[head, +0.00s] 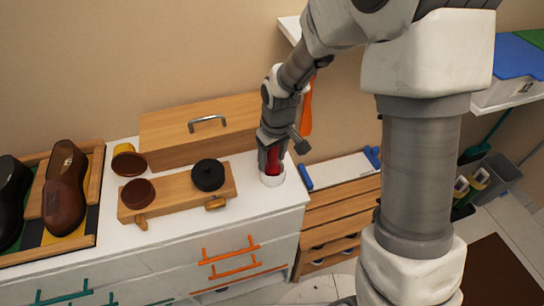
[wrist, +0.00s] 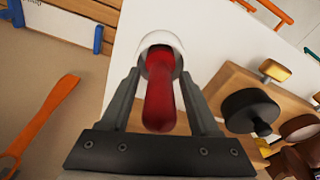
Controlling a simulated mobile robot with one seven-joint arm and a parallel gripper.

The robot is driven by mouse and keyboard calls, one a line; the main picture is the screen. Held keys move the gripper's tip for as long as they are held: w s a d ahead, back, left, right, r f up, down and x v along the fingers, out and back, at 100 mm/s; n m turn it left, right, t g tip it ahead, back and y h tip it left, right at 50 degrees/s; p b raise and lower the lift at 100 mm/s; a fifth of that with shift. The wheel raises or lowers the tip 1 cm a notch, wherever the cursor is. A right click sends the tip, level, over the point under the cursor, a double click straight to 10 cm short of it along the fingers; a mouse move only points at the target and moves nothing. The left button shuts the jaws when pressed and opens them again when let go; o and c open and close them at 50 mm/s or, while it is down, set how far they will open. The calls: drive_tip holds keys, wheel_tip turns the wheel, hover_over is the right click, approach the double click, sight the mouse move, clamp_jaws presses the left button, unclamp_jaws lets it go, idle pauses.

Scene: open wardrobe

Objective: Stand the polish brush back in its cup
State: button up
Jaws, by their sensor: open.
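The polish brush shows as a red handle (head: 273,163) (wrist: 160,105). It stands with its lower end inside the white cup (head: 272,181) (wrist: 172,38), near the right end of the white counter. The part of the brush down in the cup is hidden. My gripper (head: 271,158) is above the cup, pointing down. In the wrist view my gripper (wrist: 160,75) is open, with one finger on each side of the red handle. The fingers look apart from the handle.
Left of the cup is a wooden board (head: 180,190) with a black round piece (head: 208,175) and a brown one (head: 138,193). Behind it is a wooden box (head: 165,135). Brown shoes (head: 65,190) stand far left. The counter's right edge is close to the cup.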

sight(276, 172)
drive_tip(key=r, duration=0.4)
drive_tip(key=s+r, duration=0.1)
drive_tip(key=r, duration=0.2)
drive_tip(key=d+r+p, duration=0.1)
drive_tip(key=r, duration=0.3)
drive_tip(key=shift+s+r, duration=0.15)
drive_tip(key=shift+r, duration=0.15)
drive_tip(key=s+d+r+m+t, duration=0.2)
drive_tip(key=s+d+r, duration=0.3)
drive_tip(key=s, duration=0.3)
drive_tip(key=s+d+r+m+t, duration=0.2)
drive_tip(key=s+d+r+m, duration=0.2)
drive_tip(key=s, duration=0.5)
wheel_tip(276, 172, up, 4)
drive_tip(key=d, duration=0.2)
drive_tip(key=shift+s+d+f+m+h, duration=0.2)
drive_tip(key=shift+s+d+m+h, duration=0.1)
drive_tip(key=shift+m+h, duration=0.1)
drive_tip(key=shift+c, duration=1)
drive_tip(key=shift+a, duration=0.15)
